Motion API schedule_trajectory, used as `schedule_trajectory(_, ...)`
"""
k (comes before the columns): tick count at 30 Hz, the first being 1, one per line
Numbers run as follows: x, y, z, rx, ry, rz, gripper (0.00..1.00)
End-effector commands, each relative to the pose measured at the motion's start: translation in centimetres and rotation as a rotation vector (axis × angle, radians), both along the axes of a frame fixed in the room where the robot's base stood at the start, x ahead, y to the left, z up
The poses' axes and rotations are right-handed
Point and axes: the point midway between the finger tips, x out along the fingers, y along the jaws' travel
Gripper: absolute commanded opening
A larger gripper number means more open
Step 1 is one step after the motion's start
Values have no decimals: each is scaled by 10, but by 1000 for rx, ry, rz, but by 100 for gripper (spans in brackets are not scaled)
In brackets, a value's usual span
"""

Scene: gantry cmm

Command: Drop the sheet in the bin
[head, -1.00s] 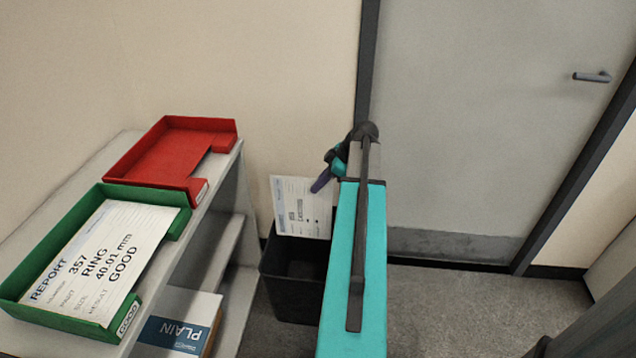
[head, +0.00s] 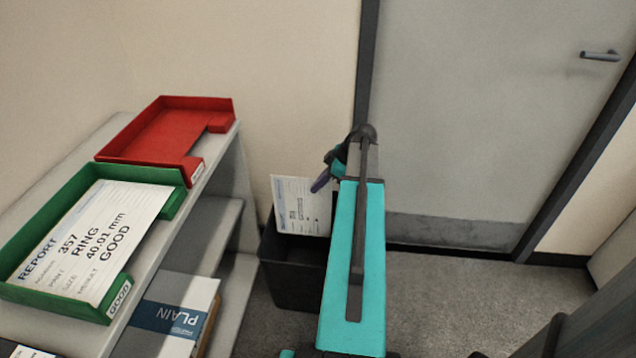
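A white printed sheet (head: 297,206) hangs upright from my gripper (head: 322,183), which is shut on its upper right edge. The sheet's lower edge overlaps the back rim of the black bin in the picture; I cannot tell whether it reaches inside. The bin (head: 285,285) stands on the floor beside the shelf unit, its right part hidden behind my teal arm. The fingertips are small and partly hidden by the arm.
A grey shelf unit (head: 224,180) stands at left. On top are a red tray (head: 150,120), seemingly empty, and a green tray (head: 60,312) holding a report sheet (head: 95,235). A pack marked PLAIN (head: 170,318) lies on a lower shelf.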

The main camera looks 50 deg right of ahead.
Motion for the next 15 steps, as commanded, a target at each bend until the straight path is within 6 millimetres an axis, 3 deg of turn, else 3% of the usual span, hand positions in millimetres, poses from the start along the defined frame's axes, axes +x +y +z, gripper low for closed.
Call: schedule_trajectory(15,0,1,-36,1,0,1,0)
